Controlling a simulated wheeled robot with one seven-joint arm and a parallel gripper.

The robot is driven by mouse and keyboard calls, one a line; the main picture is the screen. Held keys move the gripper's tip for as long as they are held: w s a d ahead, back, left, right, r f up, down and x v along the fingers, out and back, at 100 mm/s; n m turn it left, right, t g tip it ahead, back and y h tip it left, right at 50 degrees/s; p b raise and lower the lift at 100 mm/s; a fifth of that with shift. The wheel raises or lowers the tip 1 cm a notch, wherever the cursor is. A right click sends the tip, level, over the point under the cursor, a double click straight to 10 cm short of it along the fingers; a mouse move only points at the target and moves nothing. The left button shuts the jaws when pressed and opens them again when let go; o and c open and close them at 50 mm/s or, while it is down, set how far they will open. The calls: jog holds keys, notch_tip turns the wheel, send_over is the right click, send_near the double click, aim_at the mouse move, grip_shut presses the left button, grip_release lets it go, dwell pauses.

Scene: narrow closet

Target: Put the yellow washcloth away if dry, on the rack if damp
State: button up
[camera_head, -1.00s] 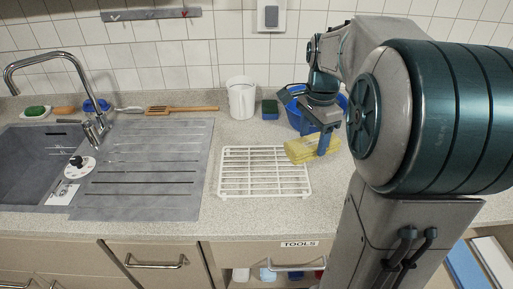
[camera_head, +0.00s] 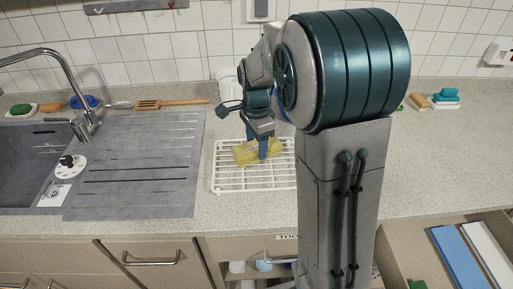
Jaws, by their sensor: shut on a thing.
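The yellow washcloth (camera_head: 245,154) is a folded bundle in my gripper (camera_head: 264,150). My gripper is shut on it, and the cloth is over the white wire rack (camera_head: 228,182). I cannot tell whether the cloth touches the bars. The rack lies flat on the counter right of the draining board; my arm hides its right side. Whether the cloth is damp or dry does not show.
The grey sink (camera_head: 25,160) and ribbed draining board (camera_head: 135,165) are at the left. A white cup (camera_head: 226,85) stands behind the rack, partly hidden. An open drawer (camera_head: 440,245) at lower right holds blue and white folded items. The right counter (camera_head: 425,150) is mostly bare.

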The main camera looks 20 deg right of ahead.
aim_at(256, 145)
jog(key=shift+f, duration=1.45)
jog(key=shift+f, duration=0.2)
jog(key=o, duration=1)
jog(key=shift+c, duration=0.2)
jog(key=shift+r, duration=0.1)
